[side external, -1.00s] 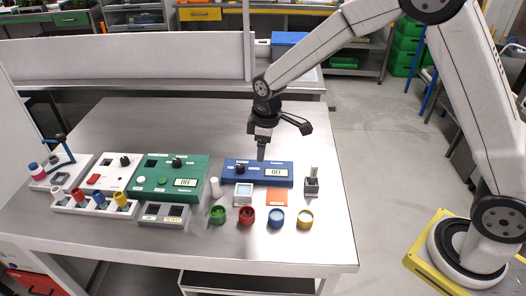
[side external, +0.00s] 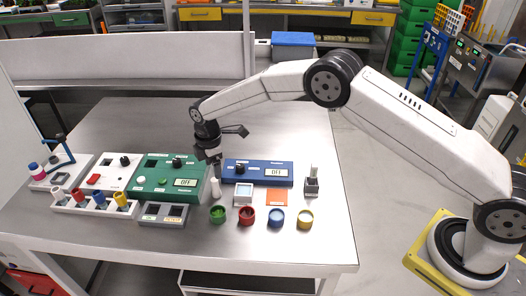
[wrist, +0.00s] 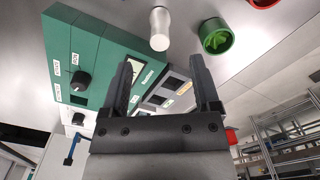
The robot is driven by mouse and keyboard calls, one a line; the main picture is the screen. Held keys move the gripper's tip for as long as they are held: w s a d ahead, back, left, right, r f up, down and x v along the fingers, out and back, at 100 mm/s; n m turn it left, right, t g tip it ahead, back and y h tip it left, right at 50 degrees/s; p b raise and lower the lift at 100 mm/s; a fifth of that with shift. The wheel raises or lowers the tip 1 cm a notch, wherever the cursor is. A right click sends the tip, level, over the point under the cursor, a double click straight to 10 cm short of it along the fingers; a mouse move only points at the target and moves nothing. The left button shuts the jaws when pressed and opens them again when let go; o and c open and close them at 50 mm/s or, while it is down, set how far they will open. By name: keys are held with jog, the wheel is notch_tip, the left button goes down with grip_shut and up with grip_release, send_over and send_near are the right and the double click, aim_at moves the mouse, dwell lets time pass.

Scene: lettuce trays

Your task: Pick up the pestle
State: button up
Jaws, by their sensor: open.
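The pestle (side external: 215,188) looks like the small white rounded piece standing upright on the table, between the green device and the blue device. It also shows near the top of the wrist view (wrist: 160,28), beyond my fingertips. My gripper (side external: 217,172) is tilted just above and behind the pestle in the side view. In the wrist view my gripper (wrist: 163,62) has its two dark fingers apart with nothing between them. Whether a finger touches the pestle cannot be told from the side view.
The green device (side external: 172,176) stands close on the left and the blue device (side external: 257,173) on the right. A grey switch box (side external: 163,213) lies front left. The table's back is clear.

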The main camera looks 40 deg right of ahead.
aim_at(215, 179)
jog(key=shift+f, duration=0.15)
jog(key=shift+f, duration=3.75)
grip_shut()
